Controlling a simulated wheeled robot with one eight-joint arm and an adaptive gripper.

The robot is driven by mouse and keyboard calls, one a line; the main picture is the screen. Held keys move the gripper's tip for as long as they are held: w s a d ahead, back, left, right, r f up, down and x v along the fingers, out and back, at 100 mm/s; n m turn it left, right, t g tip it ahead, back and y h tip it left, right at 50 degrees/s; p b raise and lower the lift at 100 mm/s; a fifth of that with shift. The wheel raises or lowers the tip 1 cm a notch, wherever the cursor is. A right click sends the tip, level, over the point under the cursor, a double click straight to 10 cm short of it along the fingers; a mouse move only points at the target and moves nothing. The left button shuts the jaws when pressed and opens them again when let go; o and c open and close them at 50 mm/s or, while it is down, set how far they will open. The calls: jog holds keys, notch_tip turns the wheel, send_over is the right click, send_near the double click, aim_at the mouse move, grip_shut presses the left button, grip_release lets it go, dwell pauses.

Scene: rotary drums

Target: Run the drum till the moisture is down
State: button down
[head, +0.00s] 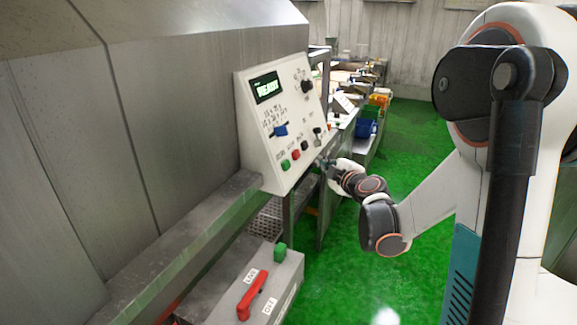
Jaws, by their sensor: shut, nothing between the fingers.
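The drum's control panel (283,122) is a pale slanted box on the side of the large grey metal housing (190,110). It has a display (266,88) with bright green text too small to read surely. A black knob (307,86) sits at the upper right and a blue switch (280,130) at mid left. Green (285,165), red (295,154) and black (304,145) buttons line its lower part. My gripper (322,162) is shut and empty, close to the panel's lower right edge. I cannot tell whether it touches the panel.
Below is a grey box (275,285) with a red lever (252,296) and a green block (280,252). A metal ledge (180,245) runs along the housing. Benches with bins, one blue (366,128), stand behind. The green floor (425,135) is clear at right.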

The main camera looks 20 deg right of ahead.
aim_at(285, 165)
jog(key=w+a+f+b, duration=0.2)
jog(key=w+a+f, duration=0.1)
jog(key=w+a, duration=0.2)
jog(key=shift+w+a, duration=0.25)
jog(key=shift+a, duration=0.1)
dwell(1.5)
jog(key=shift+w+a, duration=0.2)
jog(key=shift+w, duration=0.05)
